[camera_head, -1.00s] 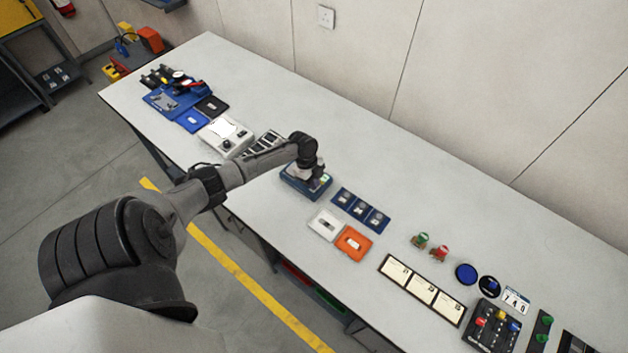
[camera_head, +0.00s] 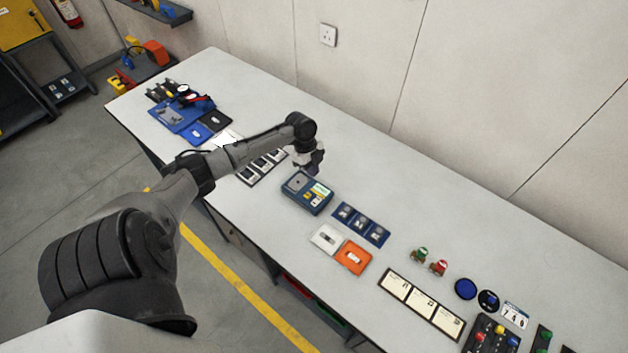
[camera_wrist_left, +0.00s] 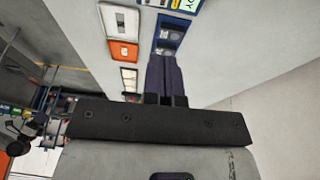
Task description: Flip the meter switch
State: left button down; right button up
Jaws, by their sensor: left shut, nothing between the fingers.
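The meter (camera_head: 297,196) is a dark blue box with a light green display and a grey dial, lying on the bench near the middle of the head view. Its edge also shows at the top of the left wrist view (camera_wrist_left: 157,3). My left gripper (camera_head: 313,171) is just behind the meter on its wall side, apart from it as far as I can see. In the left wrist view its fingers (camera_wrist_left: 160,65) are together and empty. The meter's switch is too small to make out. My right gripper is not in view.
Three blue modules (camera_head: 361,224) lie right of the meter. A white switch plate (camera_head: 326,238) and an orange one (camera_head: 353,257) lie in front of these. A dark panel strip (camera_head: 262,167) lies left. The bench (camera_head: 400,185) is clear toward the wall.

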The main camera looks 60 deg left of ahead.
pick_arm(q)
jog(key=shift+v, duration=0.85)
jog(key=shift+w, duration=0.1)
